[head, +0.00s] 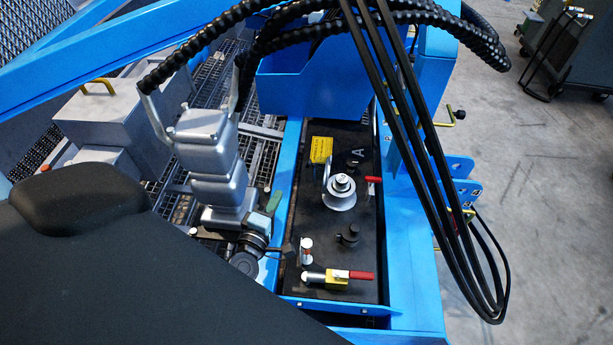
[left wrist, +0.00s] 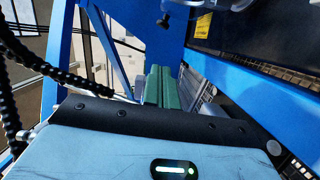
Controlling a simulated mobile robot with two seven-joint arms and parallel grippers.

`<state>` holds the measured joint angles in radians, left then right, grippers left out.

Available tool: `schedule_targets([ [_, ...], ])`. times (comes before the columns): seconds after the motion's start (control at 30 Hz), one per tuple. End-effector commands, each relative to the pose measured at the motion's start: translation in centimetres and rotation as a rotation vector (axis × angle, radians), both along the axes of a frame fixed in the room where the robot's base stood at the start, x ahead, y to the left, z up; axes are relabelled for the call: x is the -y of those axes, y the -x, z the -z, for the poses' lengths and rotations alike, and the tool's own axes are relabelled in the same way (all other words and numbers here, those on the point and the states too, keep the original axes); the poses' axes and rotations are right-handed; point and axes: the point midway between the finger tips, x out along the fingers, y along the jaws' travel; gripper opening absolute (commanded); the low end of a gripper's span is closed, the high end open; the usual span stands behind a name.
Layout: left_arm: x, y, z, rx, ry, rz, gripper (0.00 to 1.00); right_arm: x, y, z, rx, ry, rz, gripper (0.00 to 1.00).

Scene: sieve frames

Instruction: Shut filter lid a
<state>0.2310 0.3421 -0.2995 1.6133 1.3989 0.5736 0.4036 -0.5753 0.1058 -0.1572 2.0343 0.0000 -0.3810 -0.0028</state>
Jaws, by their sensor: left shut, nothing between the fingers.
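A round silver fitting (head: 341,192) stands on the black panel (head: 322,228), near a white letter A (head: 357,152). A thin silver curved piece (head: 326,170) stands upright at its left edge. I take these for filter lid a, but cannot tell for sure which part is the lid. A red handle (head: 373,180) is just right of the fitting. My left gripper (head: 274,202) has green fingers, left of the panel and apart from the fitting. In the left wrist view its green fingers (left wrist: 158,86) are together and empty. My right gripper is not in view.
A yellow block with a red lever (head: 340,276) is at the panel's near end. A yellow label (head: 320,150) is at its far end. Black hoses (head: 410,110) hang along the right side. Blue frame beams (head: 289,175) border the panel.

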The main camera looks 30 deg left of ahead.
Motion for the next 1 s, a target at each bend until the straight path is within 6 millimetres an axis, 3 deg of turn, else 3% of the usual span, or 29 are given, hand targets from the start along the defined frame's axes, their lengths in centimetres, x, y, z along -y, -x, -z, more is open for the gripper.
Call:
schedule_targets([
  [0.53,-1.9,-9.0,0.2,0.000,-0.002,0.001,0.00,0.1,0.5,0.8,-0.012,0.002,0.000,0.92],
  [0.8,1.1,-10.3,0.6,0.000,-0.001,0.001,0.00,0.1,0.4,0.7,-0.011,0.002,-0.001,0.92],
  [1.0,1.7,-10.6,0.6,0.000,-0.002,0.001,0.00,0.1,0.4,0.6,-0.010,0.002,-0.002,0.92],
])
